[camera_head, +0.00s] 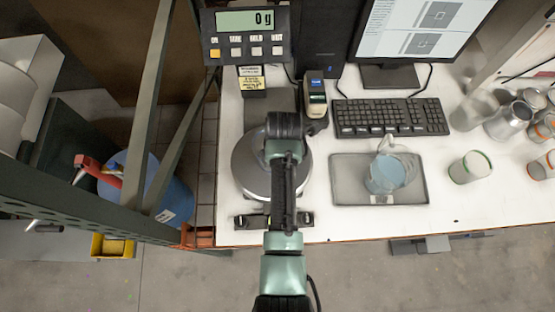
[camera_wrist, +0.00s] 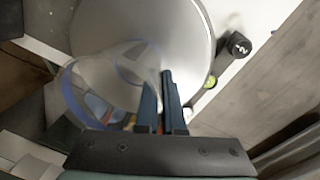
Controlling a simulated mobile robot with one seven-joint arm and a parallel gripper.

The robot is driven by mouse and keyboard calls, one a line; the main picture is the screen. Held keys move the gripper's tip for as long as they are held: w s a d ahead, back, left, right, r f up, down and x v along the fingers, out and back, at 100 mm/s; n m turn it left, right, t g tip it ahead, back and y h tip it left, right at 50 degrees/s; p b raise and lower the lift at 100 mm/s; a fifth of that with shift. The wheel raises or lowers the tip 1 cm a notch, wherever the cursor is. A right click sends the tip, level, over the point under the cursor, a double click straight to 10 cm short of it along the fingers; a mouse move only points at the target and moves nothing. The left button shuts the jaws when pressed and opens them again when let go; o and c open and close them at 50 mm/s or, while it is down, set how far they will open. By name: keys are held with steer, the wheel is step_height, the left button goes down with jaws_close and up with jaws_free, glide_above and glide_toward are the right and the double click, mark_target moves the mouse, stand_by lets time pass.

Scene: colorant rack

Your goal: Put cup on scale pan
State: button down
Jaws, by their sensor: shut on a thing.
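A clear cup with a bluish rim (camera_wrist: 82,88) shows in the wrist view, left of my gripper's fingers. My gripper (camera_wrist: 159,82) is shut on the cup's wall, with two dark blue fingers close together. The round silver scale pan (camera_wrist: 135,22) lies behind the cup in the wrist view. In the head view the scale pan (camera_head: 243,170) is partly covered by my arm, which reaches over it. The cup and fingertips are hidden there. I cannot tell how large the gap between cup and pan is.
A grey tray (camera_head: 414,190) holding a bluish clear jug (camera_head: 384,174) stands right of the scale. Several cans stand at the far right, including a green-rimmed one (camera_head: 468,168). A keyboard (camera_head: 390,117) lies behind the tray. A green rack post (camera_head: 148,100) rises on the left.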

steer(key=shift+f, duration=0.2)
steer(key=c, duration=1)
jaws_free()
